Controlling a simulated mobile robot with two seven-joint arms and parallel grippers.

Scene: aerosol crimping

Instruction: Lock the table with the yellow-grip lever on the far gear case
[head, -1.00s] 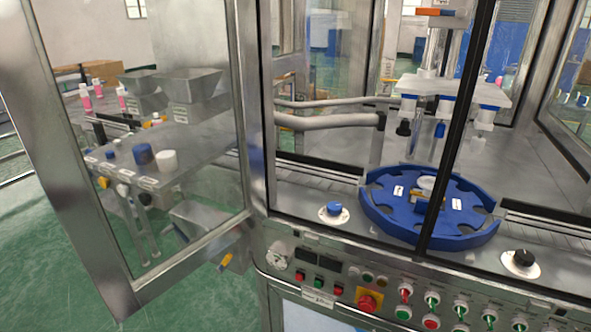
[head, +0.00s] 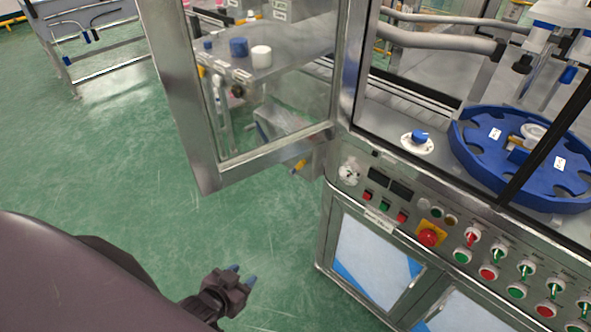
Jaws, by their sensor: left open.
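A small lever with a yellow grip (head: 299,166) sticks out at the machine's left side, below the glass door. A grey box-like case (head: 280,127) shows behind the door glass above it; I cannot tell whether the lever is mounted on it. The blue round table (head: 471,158) with pockets around its rim sits inside the machine at the right. A small yellow part also shows at its middle. My left gripper (head: 242,275) is open and empty over the green floor, low and left of the machine, well apart from the lever. My right gripper is not in view.
The framed glass door (head: 186,110) stands open to the left of the machine. The control panel (head: 378,222) has several buttons and a red emergency stop (head: 428,238). A blue knob (head: 419,136) sits on the deck. Green floor (head: 110,180) is clear at the left.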

